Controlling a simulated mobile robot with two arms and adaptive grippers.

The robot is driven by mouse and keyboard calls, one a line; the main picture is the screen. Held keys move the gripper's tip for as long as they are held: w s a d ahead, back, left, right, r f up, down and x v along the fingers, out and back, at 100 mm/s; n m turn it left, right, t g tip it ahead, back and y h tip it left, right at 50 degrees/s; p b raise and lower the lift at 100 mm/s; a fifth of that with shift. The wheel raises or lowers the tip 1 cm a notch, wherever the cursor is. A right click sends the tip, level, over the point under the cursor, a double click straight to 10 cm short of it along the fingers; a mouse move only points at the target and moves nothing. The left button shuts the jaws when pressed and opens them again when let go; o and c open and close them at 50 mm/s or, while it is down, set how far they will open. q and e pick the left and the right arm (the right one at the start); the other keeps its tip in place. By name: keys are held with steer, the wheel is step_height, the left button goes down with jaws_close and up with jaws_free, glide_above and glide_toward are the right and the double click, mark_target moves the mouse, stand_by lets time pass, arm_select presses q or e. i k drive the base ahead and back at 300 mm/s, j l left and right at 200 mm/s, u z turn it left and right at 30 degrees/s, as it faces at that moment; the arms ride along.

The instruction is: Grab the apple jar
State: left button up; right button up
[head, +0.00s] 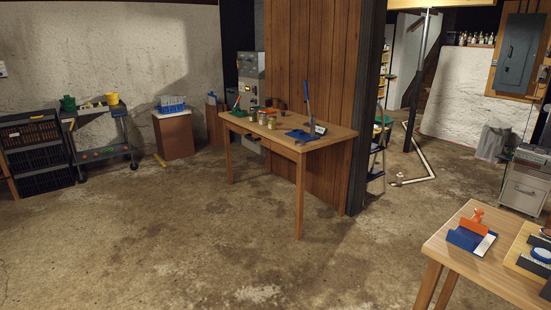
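Several small jars stand on a wooden table in the middle distance of the head view. One jar (271,122) looks pale with a light lid, and another jar (262,117) stands just left of it. They are too small for me to tell which holds apple. The wooden table (325,139) stands against a wood-panelled wall, well ahead of me. Neither of my grippers shows in this view.
A blue tool with an upright handle (307,102) is on the same table. A second table (470,262) at the lower right holds an orange and blue item (472,237). Black crates (37,150) and a cart (101,153) stand at the left. The concrete floor (170,240) between is clear.

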mark_target(272, 122)
steer(key=i+j+u, duration=0.4)
steer(key=i, duration=0.55)
steer(key=i+j+u, duration=0.1)
steer(key=i+u, duration=0.35)
steer(key=i, duration=0.55)
steer(key=i+j, duration=0.1)
steer(key=i, duration=1.9)
steer(key=l+z, duration=0.05)
steer(key=l, duration=0.05)
